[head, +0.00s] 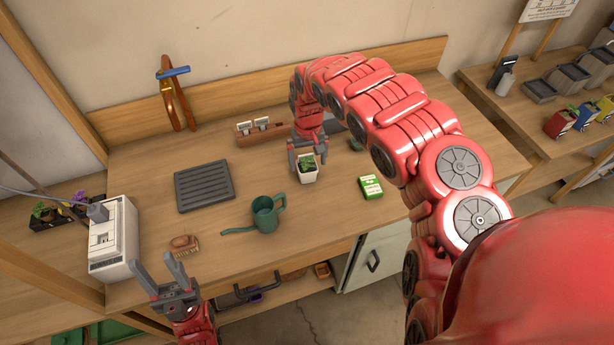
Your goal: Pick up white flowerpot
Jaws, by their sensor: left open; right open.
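The white flowerpot (308,176) stands upright on the wooden bench and holds a small green plant. My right gripper (305,160) is over it, pointing down, with its grey fingers open at the pot's upper rear. I cannot tell whether the fingers touch the pot. My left gripper (175,278) is open and empty at the bench's front left, below a brown brush.
A green watering can (265,215) stands in front of the pot, left of it. A green packet (370,187) lies to the right. A dark slatted tray (204,186), a brush (184,244) and a white box-shaped device (113,240) are on the left.

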